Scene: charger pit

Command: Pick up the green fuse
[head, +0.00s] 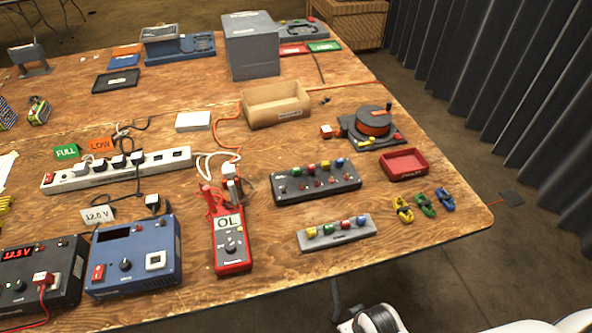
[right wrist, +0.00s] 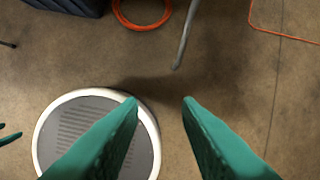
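A black panel (head: 316,184) on the right half of the table has a row of small coloured blocks along its back. My left gripper is not in view.
Yellow, green and blue clips (head: 425,205) lie near the table's right edge, by a red tray (head: 404,165). A red meter (head: 231,245) lies left of the strip. A wooden box (head: 275,106) stands behind. The front right tabletop is clear.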

